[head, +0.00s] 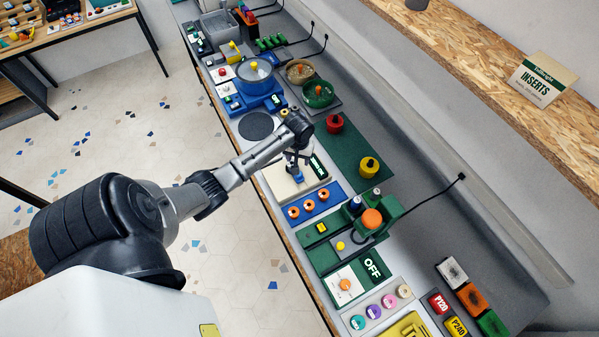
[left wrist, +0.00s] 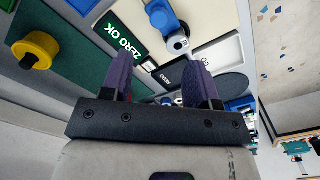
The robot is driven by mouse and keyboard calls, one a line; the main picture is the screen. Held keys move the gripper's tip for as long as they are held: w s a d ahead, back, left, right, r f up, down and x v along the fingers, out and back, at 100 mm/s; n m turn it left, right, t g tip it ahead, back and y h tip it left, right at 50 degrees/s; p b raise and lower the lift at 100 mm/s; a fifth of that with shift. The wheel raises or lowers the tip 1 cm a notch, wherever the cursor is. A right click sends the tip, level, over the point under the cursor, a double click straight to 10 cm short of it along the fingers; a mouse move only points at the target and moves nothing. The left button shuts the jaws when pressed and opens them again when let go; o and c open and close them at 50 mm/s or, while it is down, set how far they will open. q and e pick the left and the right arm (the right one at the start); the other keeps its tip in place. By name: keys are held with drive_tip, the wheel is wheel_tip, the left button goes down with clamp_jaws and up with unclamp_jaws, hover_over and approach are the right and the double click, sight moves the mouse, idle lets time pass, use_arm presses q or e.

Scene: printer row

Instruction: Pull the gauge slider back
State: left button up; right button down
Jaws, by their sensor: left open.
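The gauge board (head: 283,188) is a cream panel on the bench, with a dark green label along one side. A small blue slider piece (head: 298,178) sits on it, just below my left gripper (head: 297,162). The slider lies beyond the fingertips there, apparently not touched. My right gripper is not in view.
A blue rack with orange rings (head: 308,207) lies close in front of the board. A dark round pad (head: 256,126) is behind it. A green mat with a red knob (head: 335,123) and a yellow knob (head: 369,167) lies to the right. A green machine (head: 372,219) stands nearer.

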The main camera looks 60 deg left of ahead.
use_arm(q)
wheel_tip(320, 180, down, 10)
drive_tip(key=shift+f+b, duration=0.25)
drive_tip(key=shift+b, duration=0.15)
drive_tip(key=shift+c, duration=0.5)
clamp_jaws()
drive_tip(key=shift+d, duration=0.1)
